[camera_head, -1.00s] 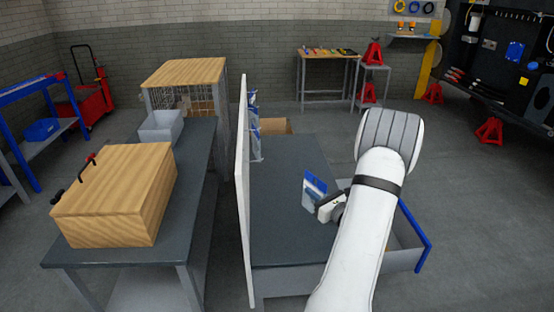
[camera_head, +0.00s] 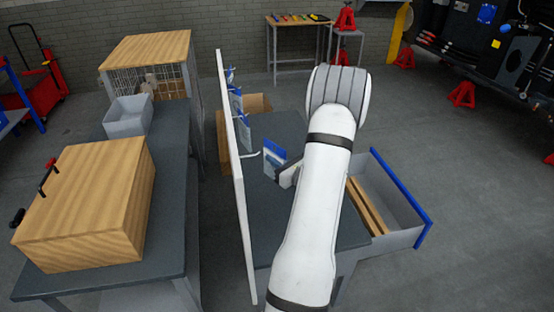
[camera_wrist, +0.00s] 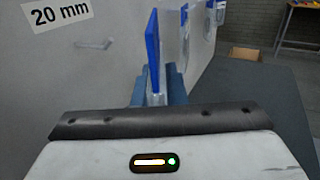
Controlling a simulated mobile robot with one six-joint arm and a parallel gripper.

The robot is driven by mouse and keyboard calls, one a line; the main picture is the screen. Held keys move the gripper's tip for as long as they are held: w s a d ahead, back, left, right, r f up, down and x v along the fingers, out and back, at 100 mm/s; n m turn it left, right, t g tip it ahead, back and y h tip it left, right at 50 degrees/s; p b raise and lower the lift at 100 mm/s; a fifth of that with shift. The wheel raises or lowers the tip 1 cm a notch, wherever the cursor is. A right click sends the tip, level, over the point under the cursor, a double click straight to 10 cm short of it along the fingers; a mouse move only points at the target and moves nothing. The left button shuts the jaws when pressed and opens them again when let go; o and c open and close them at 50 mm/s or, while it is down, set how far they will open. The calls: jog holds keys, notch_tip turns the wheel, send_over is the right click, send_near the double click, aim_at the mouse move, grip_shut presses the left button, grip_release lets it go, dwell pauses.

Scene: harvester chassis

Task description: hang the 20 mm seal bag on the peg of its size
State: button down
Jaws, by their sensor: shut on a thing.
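My gripper (camera_wrist: 158,98) is shut on the seal bag (camera_wrist: 152,52), which has a blue header and is seen nearly edge-on in the wrist view. In the head view the bag (camera_head: 274,156) is upright at the end of my arm, close to the white peg board (camera_head: 232,180). A bare peg (camera_wrist: 95,44) sticks out of the board beside a "20 mm" label (camera_wrist: 58,10), left of the held bag. The peg also shows in the head view (camera_head: 250,155), apart from the bag. My fingers are mostly hidden behind my arm in the head view.
Other blue-topped bags (camera_head: 239,110) hang farther along the board. An open drawer (camera_head: 395,210) with a blue front juts out at the right of the dark bench (camera_head: 280,128). A cardboard box (camera_head: 257,103) is at the bench's far end.

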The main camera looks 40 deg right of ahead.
jog(key=w+a+f, duration=0.1)
jog(key=w+a, duration=0.3)
jog(key=a, duration=0.3)
jog(key=shift+f+b, duration=0.3)
jog(key=shift+b, duration=0.15)
dwell(0.4)
dwell(0.7)
jog(key=c, duration=1.4)
grip_release()
